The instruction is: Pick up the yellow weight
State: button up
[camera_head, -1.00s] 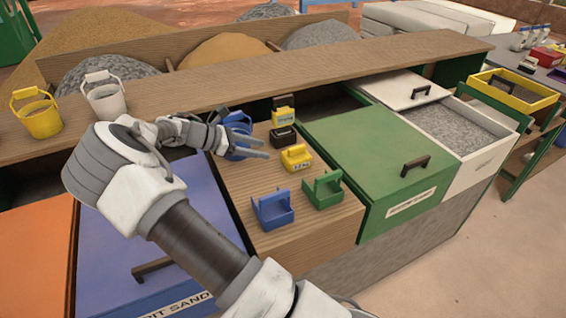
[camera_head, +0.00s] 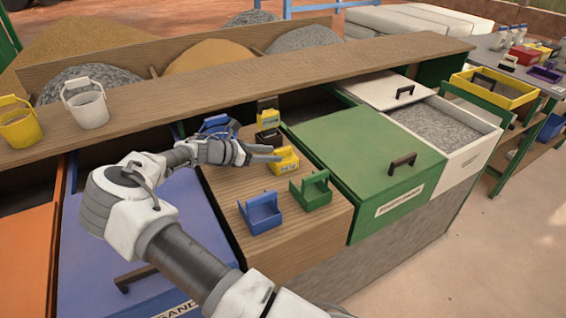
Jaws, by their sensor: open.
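The yellow weight (camera_head: 286,161), a small block with a handle and a dark label on its front, stands upright on the wooden counter. My gripper (camera_head: 272,153) comes from the left, its fingers apart and pointing right. The fingertips overlap the weight's left side in this view. I cannot tell whether they touch it. A second yellow item (camera_head: 268,118) with a label stands behind, close to black blocks.
A blue scoop-like tray (camera_head: 262,214) and a green one (camera_head: 312,191) stand in front of the weight. Another blue item (camera_head: 216,124) lies behind my gripper. A green lid (camera_head: 365,160) adjoins on the right. A wooden shelf (camera_head: 330,66) runs behind.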

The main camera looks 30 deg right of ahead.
aim_at(278, 150)
jog(key=shift+w+r+b+x, duration=0.1)
jog(key=shift+b+x, duration=0.05)
jog(key=shift+x, duration=0.75)
jog(key=shift+w+r+b+x, duration=0.1)
jog(key=shift+r+b+x, duration=0.05)
jog(key=shift+x, duration=0.75)
jog(key=shift+w+r+b+x, duration=0.1)
jog(key=shift+w+b+x, duration=0.05)
jog(key=shift+x, duration=0.75)
jog(key=shift+d, duration=0.1)
grip_shut()
jog(key=shift+r, duration=0.1)
